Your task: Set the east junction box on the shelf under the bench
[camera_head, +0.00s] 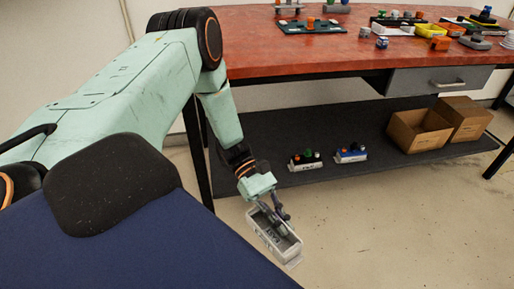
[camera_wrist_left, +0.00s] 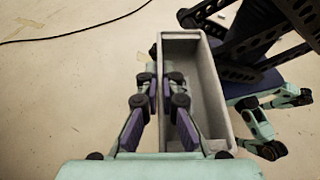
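A grey, open-topped rectangular box (camera_head: 284,247), which I take to be the east junction box, is in front of the bench, low over the floor. Its markings are too small to read. My left gripper (camera_head: 274,217) reaches down to it. In the left wrist view, the left gripper (camera_wrist_left: 160,80) straddles the box's left long wall, one finger outside and one inside, closed on that wall. The box (camera_wrist_left: 212,95) looks empty there. Under the red-topped bench (camera_head: 330,52) is a dark shelf (camera_head: 350,118). My right gripper does not show.
Two small boxes with coloured knobs, one black-topped (camera_head: 305,163) and one blue-topped (camera_head: 350,156), stand on the shelf. Two cardboard boxes (camera_head: 418,131) fill its right end. Shelf space is bare behind the knobbed boxes. A bench leg (camera_head: 197,150) stands at the left. A cable (camera_wrist_left: 75,32) lies on the floor.

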